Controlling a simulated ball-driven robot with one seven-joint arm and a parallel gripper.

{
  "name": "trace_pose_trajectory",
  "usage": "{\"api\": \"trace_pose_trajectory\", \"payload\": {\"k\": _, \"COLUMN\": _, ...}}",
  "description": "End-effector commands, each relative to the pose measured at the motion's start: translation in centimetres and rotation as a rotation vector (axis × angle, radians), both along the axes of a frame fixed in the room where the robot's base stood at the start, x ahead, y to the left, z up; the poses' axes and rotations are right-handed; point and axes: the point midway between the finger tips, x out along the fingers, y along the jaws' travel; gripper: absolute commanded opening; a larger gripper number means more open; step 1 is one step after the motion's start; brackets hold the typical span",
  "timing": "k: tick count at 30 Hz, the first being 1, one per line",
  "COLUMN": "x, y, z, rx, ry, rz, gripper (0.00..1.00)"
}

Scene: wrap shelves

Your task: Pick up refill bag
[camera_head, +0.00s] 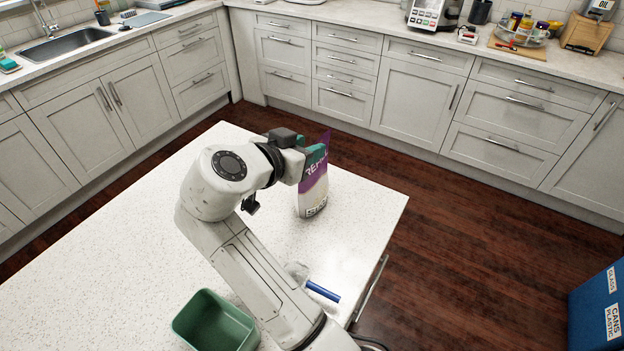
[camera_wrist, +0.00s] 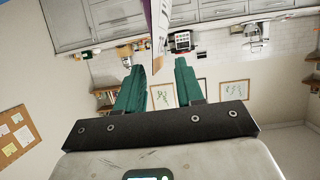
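The refill bag (camera_head: 313,195), white and purple with lettering, stands upright on the island's white speckled top near its right edge. My gripper (camera_head: 313,158) is at the bag's upper part, and one green finger covers some of the lettering. In the wrist view, the two green fingers of my gripper (camera_wrist: 161,75) are spread apart. The edge of the bag (camera_wrist: 159,35) shows in the gap between the fingertips, with space visible on both sides. My arm hides part of the bag's left side in the head view.
A green open container (camera_head: 183,325) and a blue-handled item (camera_head: 322,292) are on the island (camera_head: 130,235), near my arm. A blue recycling bin (camera_head: 590,310) stands at the lower right. Counters with cabinets (camera_head: 420,100) line the back. The island's left part is clear.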

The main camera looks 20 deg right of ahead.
Motion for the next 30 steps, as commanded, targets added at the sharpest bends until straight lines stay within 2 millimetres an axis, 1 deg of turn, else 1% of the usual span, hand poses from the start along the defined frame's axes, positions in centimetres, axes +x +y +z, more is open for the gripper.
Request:
{"api": "trace_pose_trajectory", "payload": {"k": 1, "x": 0.4, "y": -0.7, "z": 0.1, "rx": 0.000, "ry": 0.002, "rz": -0.004, "gripper": 0.37}}
{"api": "trace_pose_trajectory", "payload": {"k": 6, "x": 1.9, "y": -2.4, "z": -0.9, "rx": -0.001, "ry": 0.002, "rz": -0.003, "gripper": 0.37}}
{"api": "trace_pose_trajectory", "payload": {"k": 9, "x": 2.4, "y": -3.0, "z": -1.4, "rx": -0.001, "ry": 0.002, "rz": -0.001, "gripper": 0.37}}
{"api": "trace_pose_trajectory", "payload": {"k": 18, "x": 2.6, "y": -3.3, "z": -1.6, "rx": 0.000, "ry": 0.000, "rz": -0.001, "gripper": 0.36}}
{"api": "trace_pose_trajectory", "payload": {"k": 27, "x": 2.6, "y": -3.3, "z": -1.6, "rx": 0.000, "ry": 0.000, "rz": 0.000, "gripper": 0.07}}
{"api": "trace_pose_trajectory", "payload": {"k": 30, "x": 2.6, "y": -3.3, "z": -1.6, "rx": 0.000, "ry": 0.000, "rz": 0.000, "gripper": 0.00}}
